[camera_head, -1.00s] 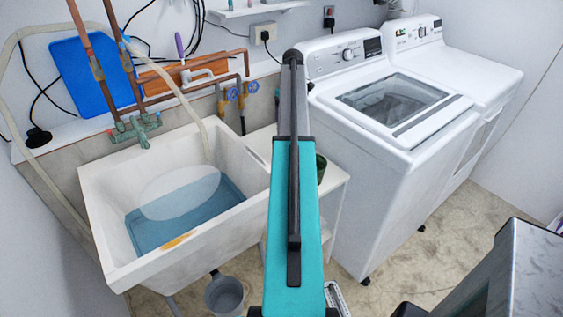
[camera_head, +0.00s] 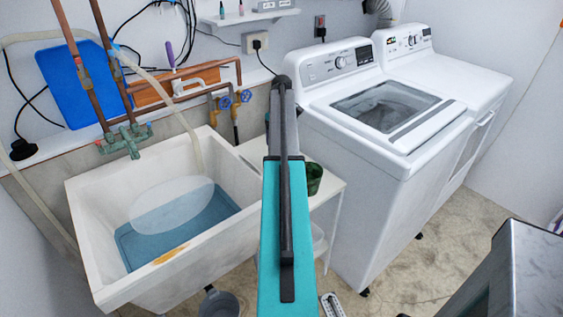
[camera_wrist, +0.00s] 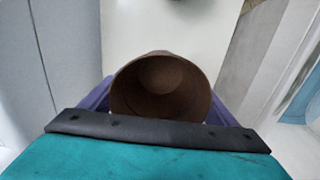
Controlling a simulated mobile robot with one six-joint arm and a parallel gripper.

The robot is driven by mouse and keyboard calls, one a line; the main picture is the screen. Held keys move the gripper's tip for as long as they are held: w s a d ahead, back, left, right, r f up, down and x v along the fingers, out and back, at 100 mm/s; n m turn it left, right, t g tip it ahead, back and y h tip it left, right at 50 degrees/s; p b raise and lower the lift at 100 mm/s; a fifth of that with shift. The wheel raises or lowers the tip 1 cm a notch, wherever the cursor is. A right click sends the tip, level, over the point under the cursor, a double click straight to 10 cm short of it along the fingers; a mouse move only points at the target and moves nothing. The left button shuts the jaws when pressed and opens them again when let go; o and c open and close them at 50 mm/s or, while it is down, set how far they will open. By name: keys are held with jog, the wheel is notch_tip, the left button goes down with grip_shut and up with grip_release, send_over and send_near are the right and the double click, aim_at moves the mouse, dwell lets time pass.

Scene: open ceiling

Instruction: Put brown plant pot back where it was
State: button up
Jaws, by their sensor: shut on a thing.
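The brown plant pot (camera_wrist: 160,80) is in the wrist view, seen into its round open mouth. My gripper (camera_wrist: 160,104) has its purple fingers on both sides of the pot and is shut on it. In the head view my own teal arm hides the gripper and the pot. A narrow white side table (camera_head: 328,186) stands between the sink and the washing machine. In the wrist view a plain white surface (camera_wrist: 180,25) lies beyond the pot; I cannot tell the gap between them.
A dark green container (camera_head: 314,178) stands on the side table, partly behind my arm. The white sink (camera_head: 85,215) is at left, the washing machine (camera_head: 385,175) at right. A grey bucket (camera_head: 219,303) is on the floor. A grey metallic object (camera_head: 510,275) is at lower right.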

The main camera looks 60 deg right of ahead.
jog(key=shift+f+p, duration=0.45)
jog(key=shift+f, duration=1.9)
jog(key=shift+f+p, duration=0.45)
jog(key=shift+f, duration=1.45)
jog(key=shift+f, duration=0.15)
jog(key=o, duration=1.1)
jog(key=shift+r+b, duration=1.4)
jog(key=shift+r, duration=4.8)
